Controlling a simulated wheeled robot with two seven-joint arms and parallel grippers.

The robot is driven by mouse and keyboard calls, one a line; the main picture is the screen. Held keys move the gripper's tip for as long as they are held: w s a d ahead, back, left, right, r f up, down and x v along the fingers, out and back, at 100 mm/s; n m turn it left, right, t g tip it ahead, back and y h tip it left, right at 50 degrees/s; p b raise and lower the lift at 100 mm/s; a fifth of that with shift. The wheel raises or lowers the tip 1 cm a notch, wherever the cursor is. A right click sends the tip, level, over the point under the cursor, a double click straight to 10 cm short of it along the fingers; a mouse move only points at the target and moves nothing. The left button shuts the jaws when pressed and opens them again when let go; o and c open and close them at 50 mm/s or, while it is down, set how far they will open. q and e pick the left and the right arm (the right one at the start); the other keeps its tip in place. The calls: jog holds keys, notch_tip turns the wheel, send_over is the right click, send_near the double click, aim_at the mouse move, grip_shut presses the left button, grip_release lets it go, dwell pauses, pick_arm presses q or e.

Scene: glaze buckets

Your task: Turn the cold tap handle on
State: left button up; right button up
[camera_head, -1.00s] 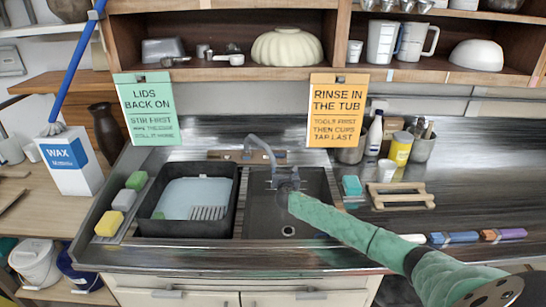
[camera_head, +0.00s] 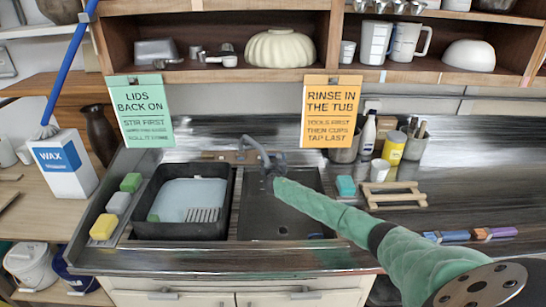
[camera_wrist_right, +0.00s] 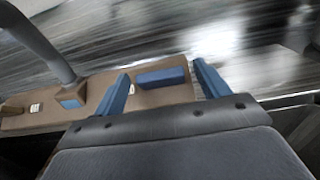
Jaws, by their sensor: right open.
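The tap's curved grey spout (camera_head: 254,144) rises from a brown mounting plate (camera_head: 236,156) behind the sink. In the right wrist view the spout (camera_wrist_right: 38,38) is at the left and the brown plate (camera_wrist_right: 100,88) runs across. A blue bar-shaped handle (camera_wrist_right: 162,77), apparently the cold one, lies across the plate. My right gripper (camera_wrist_right: 163,70) is open, its two blue fingers on either side of this handle; contact cannot be told. In the head view my right gripper (camera_head: 277,160) is at the back of the sink, partly hiding the tap. My left gripper is not in view.
The dark sink basin (camera_head: 285,217) is under my right arm, next to a black tub (camera_head: 190,230). Sponges (camera_head: 104,227) line the left edge. A wooden rack (camera_head: 393,196) and a white cup (camera_head: 379,170) stand right. An orange sign (camera_head: 331,108) hangs just above.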

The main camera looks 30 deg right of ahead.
jog(key=shift+w+d, duration=0.1)
jog(key=shift+w, duration=0.05)
jog(key=c, duration=1)
